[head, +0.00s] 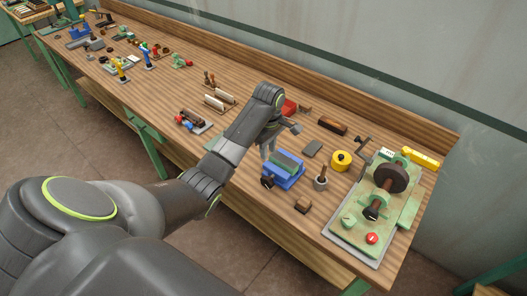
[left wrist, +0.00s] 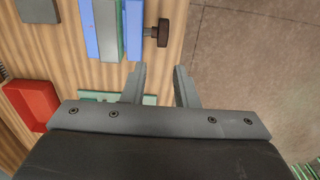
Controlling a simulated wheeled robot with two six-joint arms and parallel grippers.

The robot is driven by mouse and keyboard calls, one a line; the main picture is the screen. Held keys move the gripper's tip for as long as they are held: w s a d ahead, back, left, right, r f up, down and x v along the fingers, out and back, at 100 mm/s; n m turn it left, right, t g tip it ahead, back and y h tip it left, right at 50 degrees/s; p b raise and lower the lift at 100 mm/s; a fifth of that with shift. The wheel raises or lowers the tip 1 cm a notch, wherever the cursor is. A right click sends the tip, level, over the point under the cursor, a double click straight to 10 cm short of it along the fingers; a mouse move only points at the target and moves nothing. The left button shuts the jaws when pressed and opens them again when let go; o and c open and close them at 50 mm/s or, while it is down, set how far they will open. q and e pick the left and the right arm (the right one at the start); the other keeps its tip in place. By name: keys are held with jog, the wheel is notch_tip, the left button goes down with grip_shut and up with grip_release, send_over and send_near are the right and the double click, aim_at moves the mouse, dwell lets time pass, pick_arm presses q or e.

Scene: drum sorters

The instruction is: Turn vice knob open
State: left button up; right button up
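The blue vice (head: 283,178) stands on the wooden workbench near its front edge, with greenish jaw blocks on top. Its dark knob (head: 267,183) sticks out toward the bench front. In the left wrist view the vice (left wrist: 108,30) is at the top, and its knob (left wrist: 162,33) points right on a short shaft. My left gripper (left wrist: 160,70) is open and empty. The knob lies just beyond the fingertips in that view, roughly in line with the gap, with no contact seen. In the head view the left gripper (head: 268,150) hangs just behind the vice. My right gripper is not in view.
A green machine (head: 350,235) fills the bench's right end. A red tray (left wrist: 30,103) lies nearby. Bare floor lies before the bench.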

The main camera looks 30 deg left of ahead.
pick_arm(q)
jog(key=shift+r, duration=0.8)
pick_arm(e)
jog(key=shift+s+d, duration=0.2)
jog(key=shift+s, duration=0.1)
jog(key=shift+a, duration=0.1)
